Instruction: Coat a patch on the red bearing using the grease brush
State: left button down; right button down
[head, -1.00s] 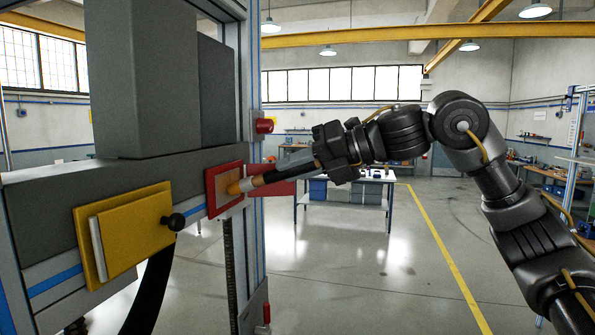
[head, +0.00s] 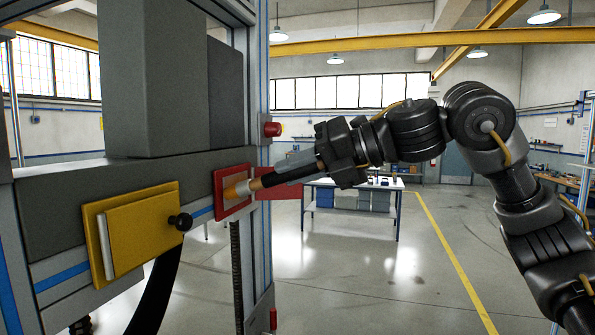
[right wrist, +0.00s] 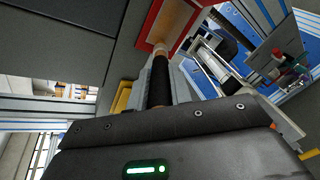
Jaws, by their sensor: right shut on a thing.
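The red bearing (head: 219,203) is a red square frame with a tan-orange patch inside, on the grey machine beam in the head view. It also shows at the top of the right wrist view (right wrist: 150,24). My right gripper (head: 314,164) is shut on the dark handle of the grease brush (head: 274,178). The brush points left, and its pale and orange tip lies at the patch, seemingly touching it. In the right wrist view the black brush handle (right wrist: 160,82) runs up to the patch. My left gripper is not in view.
A yellow block (head: 140,230) with a black knob (head: 181,221) is mounted left of the bearing. A red button (head: 271,129) sits on the upright post. A blue-legged table (head: 398,186) with bins stands behind on open floor.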

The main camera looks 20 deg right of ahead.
jog(key=shift+r, duration=0.4)
jog(key=shift+w+d+p, duration=0.2)
jog(key=shift+w+p, duration=0.1)
jog(key=shift+p, duration=0.15)
jog(key=w+d+p, duration=0.1)
jog(key=w+p, duration=0.1)
jog(key=w, duration=0.1)
jog(key=shift+d+f, duration=0.1)
jog(key=shift+d, duration=0.35)
jog(key=w+d, duration=0.2)
jog(key=w, duration=0.1)
jog(key=shift+w, duration=0.15)
